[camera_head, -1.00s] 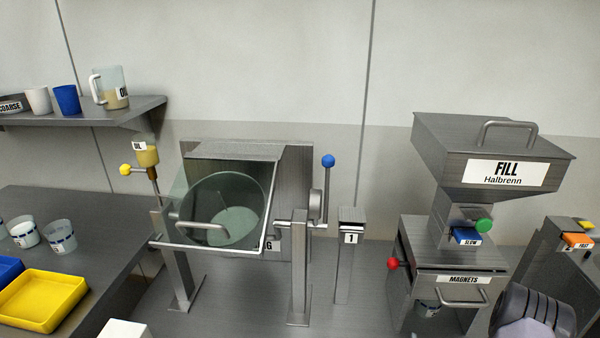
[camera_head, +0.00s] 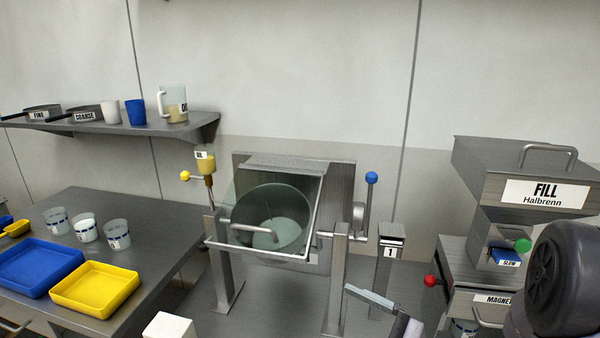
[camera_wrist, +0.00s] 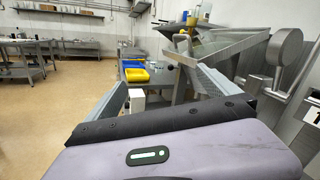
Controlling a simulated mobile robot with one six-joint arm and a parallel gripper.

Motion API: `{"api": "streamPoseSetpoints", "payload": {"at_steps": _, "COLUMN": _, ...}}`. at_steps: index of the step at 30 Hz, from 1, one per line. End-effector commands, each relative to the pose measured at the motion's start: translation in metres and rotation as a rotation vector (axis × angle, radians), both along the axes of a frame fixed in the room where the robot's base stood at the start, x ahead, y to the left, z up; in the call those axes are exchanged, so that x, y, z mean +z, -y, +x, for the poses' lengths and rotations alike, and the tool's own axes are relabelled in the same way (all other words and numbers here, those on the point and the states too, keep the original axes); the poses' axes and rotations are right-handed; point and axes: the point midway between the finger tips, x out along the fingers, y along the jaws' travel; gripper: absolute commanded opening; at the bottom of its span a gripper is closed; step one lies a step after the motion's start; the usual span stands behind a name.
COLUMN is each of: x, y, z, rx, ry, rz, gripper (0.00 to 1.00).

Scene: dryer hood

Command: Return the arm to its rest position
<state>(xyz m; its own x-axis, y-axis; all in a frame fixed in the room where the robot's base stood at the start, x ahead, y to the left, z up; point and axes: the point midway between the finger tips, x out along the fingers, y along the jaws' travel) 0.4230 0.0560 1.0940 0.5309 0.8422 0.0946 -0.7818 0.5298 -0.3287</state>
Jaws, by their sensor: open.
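My arm shows at the lower right of the head view, in front of the filling unit. My gripper (camera_head: 378,306) is at the bottom edge, right of the drum's stand, with its fingers partly cut off. In the wrist view my gripper (camera_wrist: 146,74) has its two fingers spread apart, with nothing between them. The drum machine (camera_head: 270,215) with its clear hood stands left of the gripper. Its hood also shows beyond the right finger in the wrist view (camera_wrist: 222,50).
The filling unit (camera_head: 535,190) stands close behind my arm at right. Post 1 (camera_head: 390,252) stands behind the gripper. A side table (camera_head: 155,225) at left carries a yellow tray (camera_head: 95,290), a blue tray (camera_head: 38,265) and cups. A shelf (camera_head: 200,125) hangs above.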

Motion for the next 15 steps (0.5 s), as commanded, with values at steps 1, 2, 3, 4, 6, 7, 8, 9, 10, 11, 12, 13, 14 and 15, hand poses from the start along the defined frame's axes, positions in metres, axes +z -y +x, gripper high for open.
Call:
{"api": "streamPoseSetpoints", "payload": {"at_steps": 1, "x": 0.016, "y": -0.037, "z": -0.034, "rx": 0.176, "ry": 0.045, "rz": -0.135, "gripper": 0.99}}
{"api": "streamPoseSetpoints", "payload": {"at_steps": 2, "x": 0.019, "y": -0.056, "z": -0.060, "rx": 0.292, "ry": 0.066, "rz": -0.241, "gripper": 0.99}}
{"api": "streamPoseSetpoints", "payload": {"at_steps": 3, "x": 0.018, "y": -0.073, "z": -0.095, "rx": 0.431, "ry": 0.099, "rz": -0.399, "gripper": 0.99}}
{"api": "streamPoseSetpoints", "payload": {"at_steps": 4, "x": 0.013, "y": -0.079, "z": -0.119, "rx": 0.521, "ry": 0.126, "rz": -0.527, "gripper": 0.99}}
{"api": "streamPoseSetpoints", "payload": {"at_steps": 6, "x": 0.001, "y": -0.074, "z": -0.161, "rx": 0.669, "ry": 0.207, "rz": -0.844, "gripper": 0.99}}
{"api": "streamPoseSetpoints", "payload": {"at_steps": 7, "x": -0.004, "y": -0.065, "z": -0.172, "rx": 0.705, "ry": 0.248, "rz": -0.983, "gripper": 0.99}}
{"api": "streamPoseSetpoints", "payload": {"at_steps": 8, "x": -0.007, "y": -0.055, "z": -0.179, "rx": 0.725, "ry": 0.292, "rz": -1.115, "gripper": 0.99}}
{"api": "streamPoseSetpoints", "payload": {"at_steps": 9, "x": -0.006, "y": -0.040, "z": -0.182, "rx": 0.728, "ry": 0.354, "rz": -1.280, "gripper": 0.99}}
{"api": "streamPoseSetpoints", "payload": {"at_steps": 10, "x": -0.004, "y": -0.029, "z": -0.182, "rx": 0.718, "ry": 0.402, "rz": -1.391, "gripper": 0.99}}
{"api": "streamPoseSetpoints", "payload": {"at_steps": 11, "x": 0.000, "y": -0.019, "z": -0.180, "rx": 0.699, "ry": 0.447, "rz": -1.490, "gripper": 0.99}}
{"api": "streamPoseSetpoints", "payload": {"at_steps": 12, "x": 0.008, "y": -0.008, "z": -0.177, "rx": 0.666, "ry": 0.504, "rz": -1.602, "gripper": 0.99}}
{"api": "streamPoseSetpoints", "payload": {"at_steps": 13, "x": 0.014, "y": -0.001, "z": -0.174, "rx": 0.638, "ry": 0.542, "rz": -1.670, "gripper": 0.99}}
{"api": "streamPoseSetpoints", "payload": {"at_steps": 14, "x": 0.020, "y": 0.005, "z": -0.171, "rx": 0.612, "ry": 0.575, "rz": -1.725, "gripper": 0.99}}
{"api": "streamPoseSetpoints", "payload": {"at_steps": 15, "x": 0.027, "y": 0.010, "z": -0.169, "rx": 0.583, "ry": 0.609, "rz": -1.779, "gripper": 0.99}}
